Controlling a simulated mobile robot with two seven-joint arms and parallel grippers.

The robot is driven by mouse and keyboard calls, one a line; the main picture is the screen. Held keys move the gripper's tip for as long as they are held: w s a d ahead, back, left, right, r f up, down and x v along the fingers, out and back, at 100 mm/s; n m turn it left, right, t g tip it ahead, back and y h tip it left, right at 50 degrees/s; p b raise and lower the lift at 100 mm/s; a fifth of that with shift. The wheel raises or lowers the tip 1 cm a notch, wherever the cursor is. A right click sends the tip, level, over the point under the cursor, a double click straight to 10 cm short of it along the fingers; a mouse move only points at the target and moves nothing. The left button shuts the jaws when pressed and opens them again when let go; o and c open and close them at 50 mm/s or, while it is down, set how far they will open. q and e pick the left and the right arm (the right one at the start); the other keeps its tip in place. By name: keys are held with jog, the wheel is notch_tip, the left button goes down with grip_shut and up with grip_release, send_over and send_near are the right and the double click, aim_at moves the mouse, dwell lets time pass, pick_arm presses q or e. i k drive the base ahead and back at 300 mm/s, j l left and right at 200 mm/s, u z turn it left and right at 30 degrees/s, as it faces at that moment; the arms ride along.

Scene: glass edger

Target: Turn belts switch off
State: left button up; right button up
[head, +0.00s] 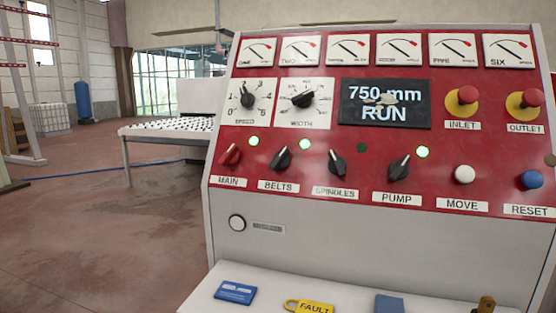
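The belts switch (281,160) is a black rotary knob above the BELTS label (278,186) on the red control panel (330,140). Its pointer tilts up to the right. A green lamp (305,144) at its upper right is lit. The display (385,104) reads 750 mm RUN. Neither of my grippers is in view.
Beside it are the red main switch (230,155), the spindles switch (336,165) and the pump switch (399,168). Red inlet (467,95) and outlet buttons sit at the right. A shelf below holds a blue card (234,292) and a yellow FAULT tag (312,307).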

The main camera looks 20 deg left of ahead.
aim_at(280, 161)
jog(key=i+j, duration=0.1)
jog(key=j, duration=0.3)
jog(key=i+j, duration=0.1)
jog(key=j, duration=0.3)
jog(key=i+j, duration=0.1)
jog(key=j, duration=0.3)
